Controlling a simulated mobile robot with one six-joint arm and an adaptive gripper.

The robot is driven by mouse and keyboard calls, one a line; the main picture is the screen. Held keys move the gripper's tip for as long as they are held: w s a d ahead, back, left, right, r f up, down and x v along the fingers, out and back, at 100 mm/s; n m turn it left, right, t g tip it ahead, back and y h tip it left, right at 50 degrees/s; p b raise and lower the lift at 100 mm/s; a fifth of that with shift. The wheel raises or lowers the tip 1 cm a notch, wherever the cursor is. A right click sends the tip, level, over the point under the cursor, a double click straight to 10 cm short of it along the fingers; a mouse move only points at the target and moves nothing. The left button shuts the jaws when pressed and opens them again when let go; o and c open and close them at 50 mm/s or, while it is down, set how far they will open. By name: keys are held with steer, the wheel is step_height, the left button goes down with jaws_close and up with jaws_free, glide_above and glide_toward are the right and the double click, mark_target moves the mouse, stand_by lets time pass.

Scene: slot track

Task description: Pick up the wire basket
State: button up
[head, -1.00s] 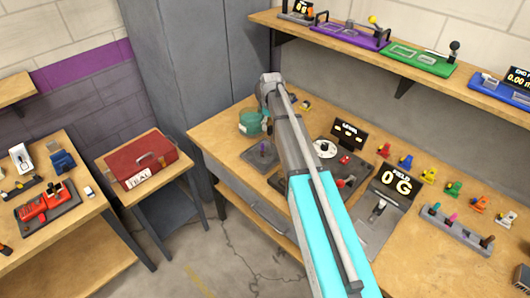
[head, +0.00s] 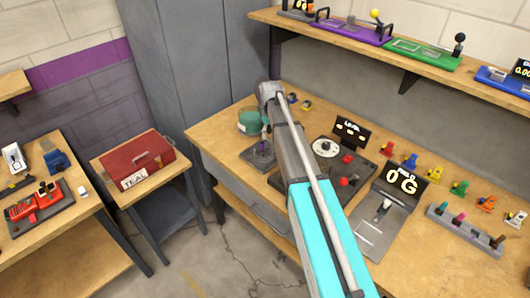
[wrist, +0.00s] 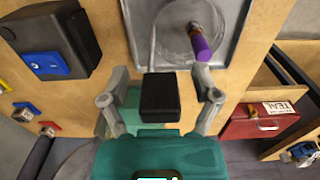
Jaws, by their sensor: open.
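A grey tray with a purple-handled piece (wrist: 202,45) lies ahead of the fingers in the wrist view; the same tray shows just below my gripper in the head view (head: 258,158).
The workbench holds a black panel with a dial (head: 325,147), a scale reading 0 G (head: 380,220) and several coloured pieces. A red case (head: 135,163) sits on a small side table. A shelf (head: 400,65) overhangs the bench's back. A grey cabinet (head: 185,70) stands behind.

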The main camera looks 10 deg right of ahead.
stand_by(0.4)
jaws_close()
